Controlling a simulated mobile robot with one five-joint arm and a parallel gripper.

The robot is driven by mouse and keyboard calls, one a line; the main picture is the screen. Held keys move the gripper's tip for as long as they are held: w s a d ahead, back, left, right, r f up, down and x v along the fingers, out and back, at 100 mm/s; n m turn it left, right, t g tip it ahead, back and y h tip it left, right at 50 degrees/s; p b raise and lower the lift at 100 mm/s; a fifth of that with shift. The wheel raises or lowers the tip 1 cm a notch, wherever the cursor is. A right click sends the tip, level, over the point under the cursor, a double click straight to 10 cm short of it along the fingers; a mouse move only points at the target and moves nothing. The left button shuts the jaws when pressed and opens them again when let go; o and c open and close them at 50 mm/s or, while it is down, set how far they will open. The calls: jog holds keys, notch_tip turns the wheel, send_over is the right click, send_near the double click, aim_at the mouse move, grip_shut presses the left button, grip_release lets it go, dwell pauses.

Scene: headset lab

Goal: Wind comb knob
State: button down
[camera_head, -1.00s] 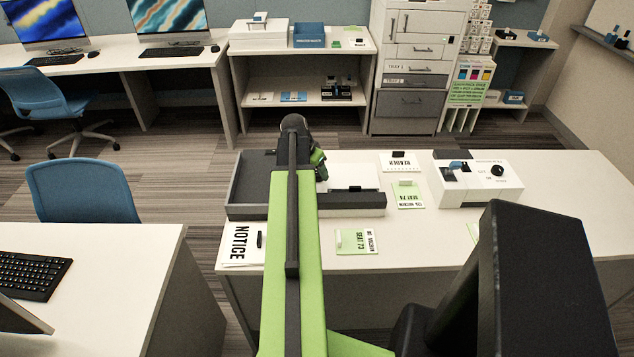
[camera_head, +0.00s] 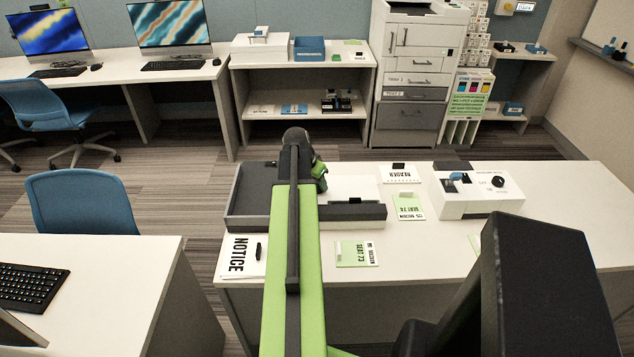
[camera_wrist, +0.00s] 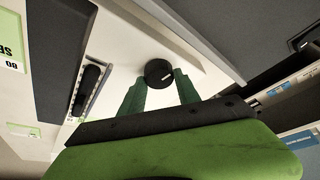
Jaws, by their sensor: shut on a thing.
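A round black knob (camera_wrist: 158,72) with a small pale mark sits on a white surface in the wrist view. My gripper (camera_wrist: 160,85) has its two dark green fingers on either side of the knob, shut on it. In the head view my gripper (camera_head: 319,172) is at the white and dark grey machine (camera_head: 358,211) on the table, mostly behind my arm. The knob cannot be made out in the head view.
A white box with a black dial (camera_head: 498,181) stands to the right. A notice sheet (camera_head: 240,256) and green seat cards (camera_head: 356,254) lie on the white table (camera_head: 570,215). The table's right part is clear. A blue chair (camera_head: 82,203) stands at left.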

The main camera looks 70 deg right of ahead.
jog(key=shift+w+a+m, duration=0.15)
jog(key=shift+w+m, duration=0.15)
jog(key=shift+w, duration=0.05)
dwell(0.5)
jog(key=shift+m, duration=0.3)
jog(key=m+g, duration=0.1)
jog(key=m, duration=0.1)
jog(key=m+y, duration=0.1)
jog(key=m, duration=0.1)
jog(key=shift+w+d+m+g+y, duration=0.2)
jog(key=shift+m+g+y, duration=0.1)
jog(key=shift+m+g, duration=0.1)
jog(key=m+y, duration=0.1)
jog(key=m, duration=0.4)
jog(key=shift+g+y, duration=0.4)
jog(key=shift+m, duration=0.3)
jog(key=c, duration=0.9)
grip_release()
jog(key=shift+s, duration=0.1)
